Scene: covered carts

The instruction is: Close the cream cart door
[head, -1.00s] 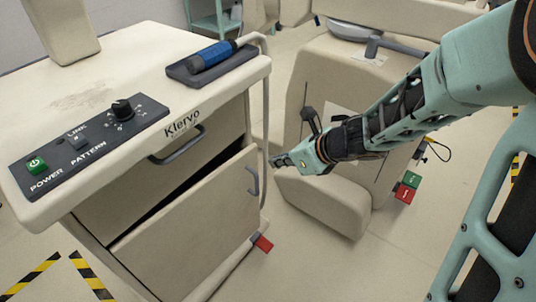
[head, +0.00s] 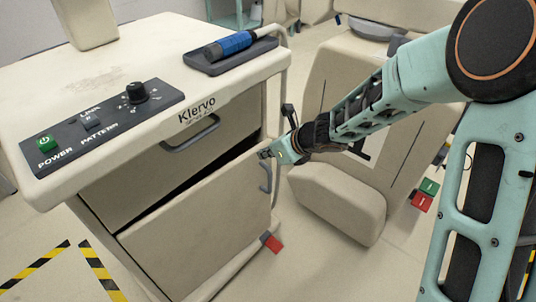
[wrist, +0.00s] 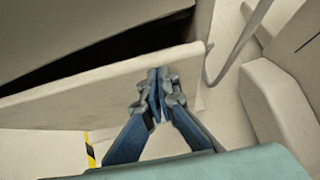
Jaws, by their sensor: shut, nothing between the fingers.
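The cream cart (head: 95,88) stands at the left in the head view, with a dark control panel on its top. Its lower cream door (head: 200,235) is ajar, with a dark gap along its upper edge, and carries a grey handle (head: 265,175). In the wrist view the door (wrist: 90,105) slants across the left, with the dark gap above it. My gripper (head: 266,154) is at the door's upper right corner, near the handle. Its fingers (wrist: 158,92) are together and empty, over or against the door's edge; I cannot tell whether they touch.
A blue-handled tool (head: 228,45) lies in a dark tray on the cart top. A cream padded chair (head: 340,200) stands close to the right of the cart. Red and green pedals (head: 425,195) are beyond it. Striped floor tape (head: 100,270) is at lower left.

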